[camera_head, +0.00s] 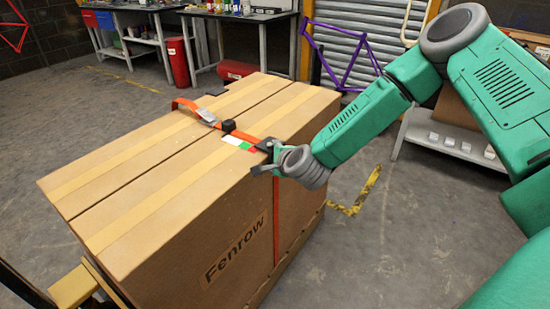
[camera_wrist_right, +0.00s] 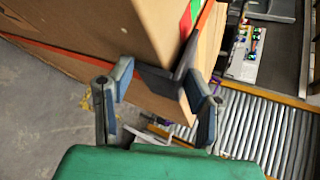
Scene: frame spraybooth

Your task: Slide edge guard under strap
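A large cardboard box (camera_head: 150,190) stands with an orange strap (camera_head: 246,136) across its top and down its side. The black edge guard (camera_head: 265,145) sits at the box's top edge, in line with the strap. In the right wrist view the dark, bent guard (camera_wrist_right: 160,81) lies between the fingertips of my right gripper (camera_wrist_right: 158,80), which appear to press on its two ends. In the head view my right gripper (camera_head: 268,167) is at that edge. The fingers partly hide where strap and guard meet; I cannot tell which lies on top. My left gripper is not in view.
A grey buckle (camera_head: 207,116) and a black block (camera_head: 228,126) sit along the strap. Workbenches (camera_head: 240,14) and a purple bike frame (camera_head: 343,55) stand behind.

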